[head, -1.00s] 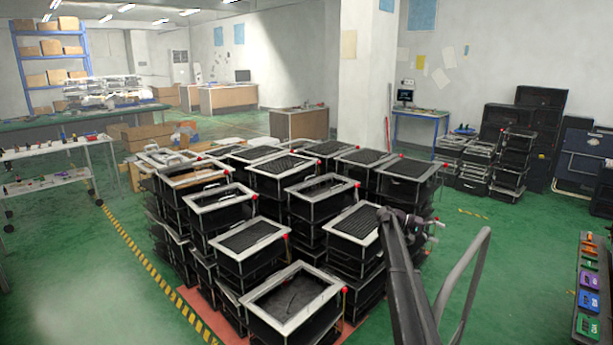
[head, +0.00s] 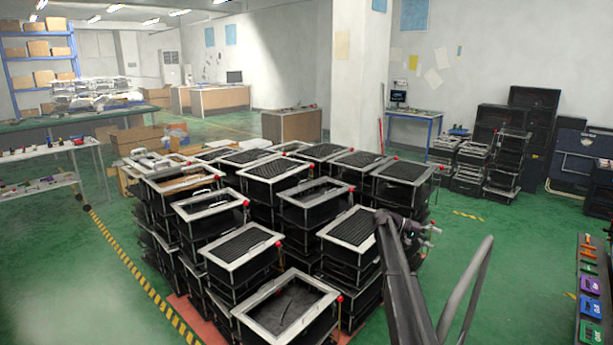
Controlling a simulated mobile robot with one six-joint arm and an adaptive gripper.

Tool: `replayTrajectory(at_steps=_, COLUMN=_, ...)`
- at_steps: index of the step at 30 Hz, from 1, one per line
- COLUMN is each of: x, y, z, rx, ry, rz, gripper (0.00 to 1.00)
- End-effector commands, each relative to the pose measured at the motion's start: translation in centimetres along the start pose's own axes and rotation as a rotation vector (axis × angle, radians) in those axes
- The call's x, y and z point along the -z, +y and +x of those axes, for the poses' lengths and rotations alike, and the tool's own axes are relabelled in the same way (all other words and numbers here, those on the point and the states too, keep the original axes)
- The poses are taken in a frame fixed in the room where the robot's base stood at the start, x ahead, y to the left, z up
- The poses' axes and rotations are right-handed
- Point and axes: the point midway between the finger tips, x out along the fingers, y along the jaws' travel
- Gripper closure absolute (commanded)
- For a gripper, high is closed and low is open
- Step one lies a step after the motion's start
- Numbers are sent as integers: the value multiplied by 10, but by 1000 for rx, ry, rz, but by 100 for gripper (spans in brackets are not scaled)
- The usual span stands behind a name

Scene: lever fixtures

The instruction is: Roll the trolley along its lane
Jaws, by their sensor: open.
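No trolley can be told apart for certain. A bent grey tube (head: 468,285) rises at the lower right of the head view, to the right of my arm. I cannot tell whether it is a trolley's handle, and its lower part is out of frame. My gripper (head: 431,237) is small and dark at the end of my arm, left of the tube's top in the picture. It is open, and nothing shows between its fingers. Yellow-black striped tape (head: 138,275) runs along the green floor on the left; no other lane is clear.
Stacked black crates with grey rims (head: 262,325) fill the middle on a red base (head: 182,305). More dark crates (head: 508,160) stand at the back right. A board with coloured pieces (head: 590,305) is at the right edge. Green floor (head: 510,265) is clear between.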

Motion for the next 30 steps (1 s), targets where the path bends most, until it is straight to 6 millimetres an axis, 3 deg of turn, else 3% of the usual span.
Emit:
replayTrajectory(at_steps=8, x=-45, y=-21, z=-8, rx=117, ry=27, rz=-40, gripper=24)
replayTrajectory(at_steps=14, x=-96, y=-42, z=-10, rx=255, ry=46, rz=-83, gripper=24)
replayTrajectory(at_steps=20, x=-180, y=-75, z=-17, rx=481, ry=79, rz=-149, gripper=24)
replayTrajectory(at_steps=30, x=-331, y=-121, z=-48, rx=899, ry=137, rz=-254, gripper=24)
